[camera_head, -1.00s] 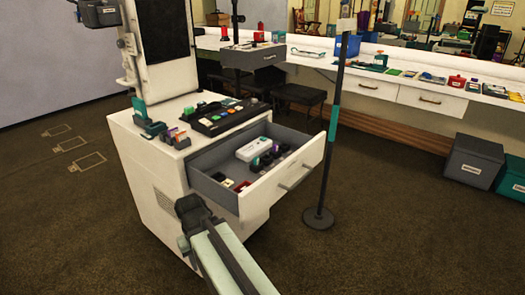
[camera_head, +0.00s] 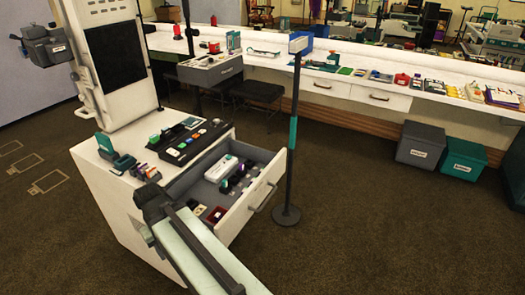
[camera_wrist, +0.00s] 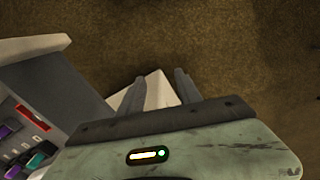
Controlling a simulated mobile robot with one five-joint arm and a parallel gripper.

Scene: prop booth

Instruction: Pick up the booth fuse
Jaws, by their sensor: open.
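I cannot tell which small item is the booth fuse. The open drawer (camera_head: 250,205) of the white cart holds a white box (camera_head: 221,168), several dark round items with coloured tops (camera_head: 233,180) and a red item (camera_head: 215,214). My gripper (camera_head: 148,192) appears at the drawer's left end in the head view, its fingers hard to make out. In the wrist view my gripper (camera_wrist: 160,82) has its two fingers apart, with nothing held between them. Part of the drawer shows at left there, with a red item (camera_wrist: 35,112) and purple and teal items.
On the cart top are a control panel with coloured buttons (camera_head: 192,142) and a teal device (camera_head: 113,150). A post (camera_head: 291,150) on a round base stands right of the drawer. A long white counter (camera_head: 420,92) runs behind.

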